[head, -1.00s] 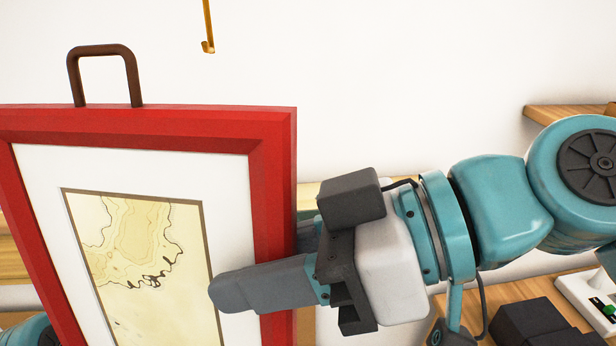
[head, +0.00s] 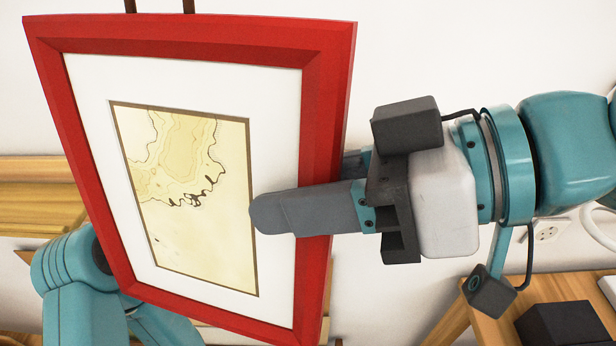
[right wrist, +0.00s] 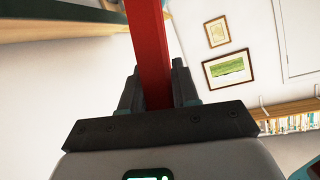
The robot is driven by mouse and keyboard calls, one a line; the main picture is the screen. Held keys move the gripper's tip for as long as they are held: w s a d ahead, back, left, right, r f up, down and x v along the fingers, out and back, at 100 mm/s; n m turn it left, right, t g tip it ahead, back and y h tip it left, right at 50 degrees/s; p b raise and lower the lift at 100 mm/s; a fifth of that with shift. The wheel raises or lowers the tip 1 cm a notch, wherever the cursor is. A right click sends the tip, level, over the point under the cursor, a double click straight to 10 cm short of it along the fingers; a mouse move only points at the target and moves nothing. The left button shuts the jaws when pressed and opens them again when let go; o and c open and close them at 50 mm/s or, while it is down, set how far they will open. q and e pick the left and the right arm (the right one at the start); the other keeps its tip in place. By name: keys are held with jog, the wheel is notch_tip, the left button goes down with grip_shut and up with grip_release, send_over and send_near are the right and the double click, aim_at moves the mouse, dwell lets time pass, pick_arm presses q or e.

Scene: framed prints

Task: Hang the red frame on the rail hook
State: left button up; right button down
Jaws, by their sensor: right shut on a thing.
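The red frame (head: 316,110) holds a map-like print in a white mat and fills the middle of the head view, slightly tilted. My right gripper (head: 310,205) is shut on its right side, one finger across the front and the other mostly hidden behind. The right wrist view shows the frame's red edge (right wrist: 150,60) between the two fingers. Only the lower ends of the brown hanging loop (head: 188,6) show at the top edge. The rail hook is not in view now. My left arm shows behind the frame at lower left; its gripper is not visible.
A wooden shelf (head: 40,200) runs behind the frame at left. A wooden surface (head: 490,325) with a black box (head: 560,325) is at lower right, near a wall socket (head: 546,230). Two framed prints (right wrist: 228,70) hang on a wall in the wrist view.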

jog(key=shift+w, duration=0.6)
jog(key=shift+w+a, duration=0.1)
jog(key=shift+w, duration=0.2)
jog(key=shift+w+f+p, duration=0.1)
jog(key=shift+w+p, duration=0.3)
jog(key=shift+w, duration=0.75)
jog(key=shift+w+f, duration=0.25)
jog(key=shift+w, duration=0.65)
jog(key=shift+w+f, duration=0.3)
jog(key=shift+w, duration=0.55)
jog(key=shift+w+f, duration=0.25)
jog(key=shift+w, duration=0.65)
